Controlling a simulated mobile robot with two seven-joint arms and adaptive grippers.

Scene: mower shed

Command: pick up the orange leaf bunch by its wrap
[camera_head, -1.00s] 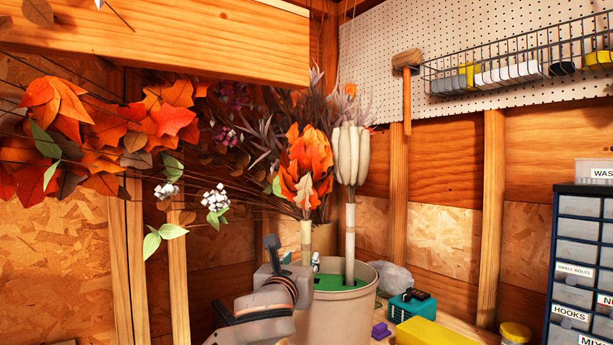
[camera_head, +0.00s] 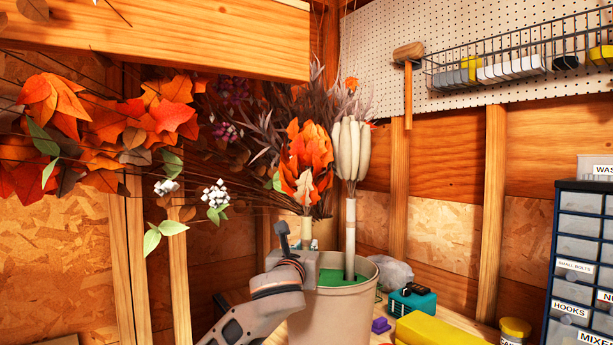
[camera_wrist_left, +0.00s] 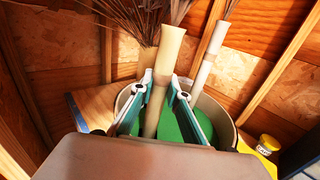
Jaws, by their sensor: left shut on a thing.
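The orange leaf bunch (camera_head: 308,160) stands upright in the beige bucket (camera_head: 336,314), with its pale wrapped stem (camera_head: 307,232) below the leaves. My left gripper (camera_head: 306,262) is at the bucket's rim, shut on this wrap. In the left wrist view, the two fingers (camera_wrist_left: 159,103) sit on either side of the pale wrap (camera_wrist_left: 166,60), above the green filling. The leaves are out of that view. A cream pod bunch (camera_head: 352,150) on a white wrapped stem stands just to the right, apart from the gripper. My right gripper is not in view.
Orange leaf branches (camera_head: 100,125) and white berries hang at the left under a wooden beam (camera_head: 160,38). Dark dried foliage stands behind the bucket. A teal box (camera_head: 412,302), a yellow block (camera_head: 440,332) and a drawer cabinet (camera_head: 583,260) are to the right.

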